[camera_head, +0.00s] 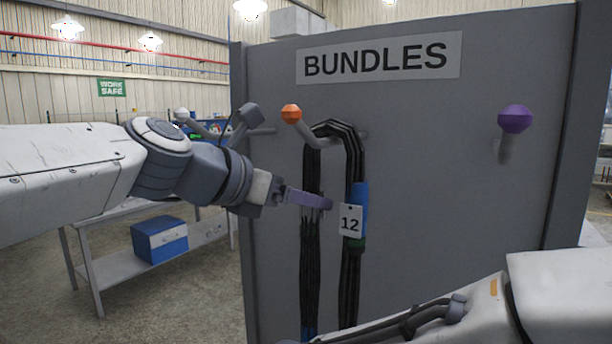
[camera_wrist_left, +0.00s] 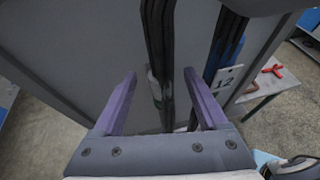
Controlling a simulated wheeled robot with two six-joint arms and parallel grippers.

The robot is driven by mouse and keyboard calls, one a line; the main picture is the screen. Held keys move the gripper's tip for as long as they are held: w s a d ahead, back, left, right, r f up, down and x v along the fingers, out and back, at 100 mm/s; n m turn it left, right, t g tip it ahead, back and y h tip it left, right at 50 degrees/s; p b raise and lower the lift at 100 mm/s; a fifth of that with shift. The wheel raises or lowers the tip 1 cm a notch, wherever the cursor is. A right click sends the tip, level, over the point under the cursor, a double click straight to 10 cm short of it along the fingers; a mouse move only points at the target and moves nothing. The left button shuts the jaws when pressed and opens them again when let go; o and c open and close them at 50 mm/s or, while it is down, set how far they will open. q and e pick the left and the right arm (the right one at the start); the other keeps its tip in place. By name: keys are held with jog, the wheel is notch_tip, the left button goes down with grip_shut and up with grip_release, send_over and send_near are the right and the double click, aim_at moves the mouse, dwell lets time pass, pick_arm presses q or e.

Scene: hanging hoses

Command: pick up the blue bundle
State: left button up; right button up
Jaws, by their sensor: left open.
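The bundle of black hoses (camera_head: 311,250) hangs in a loop over the peg with the orange tip (camera_head: 291,114). A blue wrap (camera_head: 361,200) and a white tag reading 12 (camera_head: 350,221) are on its right strand. My left gripper (camera_head: 326,203) is open at the left strand, at about the tag's height. In the left wrist view, the left strand (camera_wrist_left: 158,40) appears between the two purple fingers of the left gripper (camera_wrist_left: 160,74). The tagged strand (camera_wrist_left: 226,45) lies outside the right finger. Contact cannot be told. My right arm enters at lower right; its gripper is out of view.
The grey panel (camera_head: 430,180) with a BUNDLES sign (camera_head: 381,58) stands behind the hoses. An empty peg with a purple tip (camera_head: 515,119) is at right. A metal table (camera_head: 115,266) with a blue box (camera_head: 160,240) stands at left.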

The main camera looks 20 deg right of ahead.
pick_arm(q)
jog(key=shift+x, duration=1.2)
grip_shut()
dwell(0.4)
jog(key=shift+r, duration=0.15)
